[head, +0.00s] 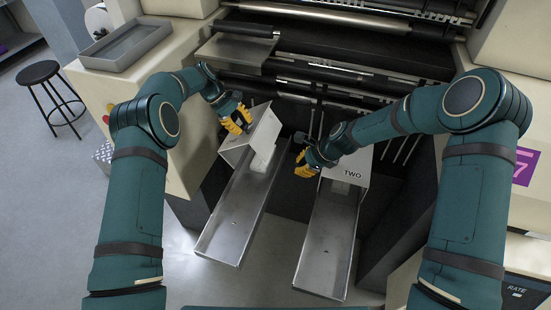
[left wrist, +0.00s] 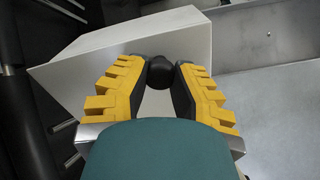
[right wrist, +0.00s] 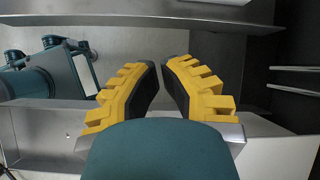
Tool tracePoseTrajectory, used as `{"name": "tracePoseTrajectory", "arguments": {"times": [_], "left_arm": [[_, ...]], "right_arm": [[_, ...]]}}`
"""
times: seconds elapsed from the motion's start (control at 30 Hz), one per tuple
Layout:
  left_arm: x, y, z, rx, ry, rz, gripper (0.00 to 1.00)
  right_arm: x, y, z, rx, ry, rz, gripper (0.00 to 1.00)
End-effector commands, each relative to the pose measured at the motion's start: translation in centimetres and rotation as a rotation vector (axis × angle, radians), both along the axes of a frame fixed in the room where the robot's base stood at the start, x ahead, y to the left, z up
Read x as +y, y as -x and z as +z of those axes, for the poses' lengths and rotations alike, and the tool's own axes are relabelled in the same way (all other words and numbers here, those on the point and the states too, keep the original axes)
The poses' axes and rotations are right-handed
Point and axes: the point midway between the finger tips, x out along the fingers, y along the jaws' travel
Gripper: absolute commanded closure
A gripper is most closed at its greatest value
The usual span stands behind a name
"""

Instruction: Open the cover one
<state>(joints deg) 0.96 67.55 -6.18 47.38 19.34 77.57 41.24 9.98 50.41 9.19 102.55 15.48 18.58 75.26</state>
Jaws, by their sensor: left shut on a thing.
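Cover one (head: 262,127) is a pale box-like lid at the upper end of the left metal chute (head: 236,215). It is tilted up, with a whitish patch (head: 263,158) showing below it. My left gripper (head: 237,120) is at its upper left side. In the left wrist view, its yellow-backed fingers (left wrist: 161,68) are shut on a round black knob (left wrist: 160,72) in front of the pale cover (left wrist: 120,50). My right gripper (head: 303,166) is left of the cover marked TWO (head: 348,177). Its fingertips (right wrist: 160,63) are nearly together, with nothing between them.
The right metal chute (head: 327,240) runs down from cover TWO, which sits level. Dark machine rollers and bars (head: 330,70) lie behind. A grey tray (head: 125,45) rests on the cream housing at left; a black stool (head: 48,85) stands beyond.

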Motion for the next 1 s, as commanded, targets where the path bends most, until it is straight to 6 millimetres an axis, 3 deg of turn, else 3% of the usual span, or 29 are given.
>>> {"name": "tracePoseTrajectory", "arguments": {"times": [0.1,0.3,0.47,0.87,1.0], "left_arm": [[0.2,0.2,-0.5,0.008,-0.006,-0.001,1.00],[0.2,0.2,-0.5,0.009,-0.005,-0.001,1.00],[0.2,0.2,-0.6,0.010,-0.006,-0.001,1.00],[0.2,0.3,-0.6,0.011,-0.006,-0.001,1.00],[0.2,0.3,-0.6,0.011,-0.006,-0.001,1.00]], "right_arm": [[0.2,-1.8,1.3,0.060,-0.054,-0.102,1.00],[0.6,-2.8,1.8,0.106,-0.092,-0.167,1.00],[1.7,-3.1,0.3,0.109,-0.094,-0.169,1.00],[6.0,-4.4,-6.0,0.107,-0.092,-0.166,1.00],[7.1,-5.0,-4.3,0.101,-0.091,-0.165,1.00]]}}
